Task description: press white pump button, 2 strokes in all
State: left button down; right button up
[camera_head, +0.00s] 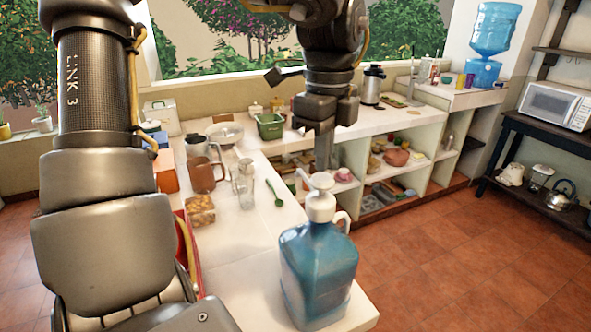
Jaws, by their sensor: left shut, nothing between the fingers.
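A blue translucent jug (319,265) stands upright on the near end of the white counter. It has a white cap and a side handle. The white pump button (321,182) sits on top, with a short spout pointing up and left. My left gripper (324,160) points straight down over the pump, with its fingers closed together and nothing between them. The fingertips are at or just above the button; I cannot tell whether they touch. My right gripper is not in view.
Left of the jug are a green spoon (274,194), a glass bottle (245,186), a brown mug (207,175) and a snack box (200,210). A green bin (270,126) stands farther back. Open shelves with dishes lie behind the jug. Tiled floor (450,270) is clear at right.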

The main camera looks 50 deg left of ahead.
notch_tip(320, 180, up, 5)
jog(key=p, duration=0.4)
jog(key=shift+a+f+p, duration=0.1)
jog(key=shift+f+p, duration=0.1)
jog(key=shift+p, duration=0.1)
dwell(0.4)
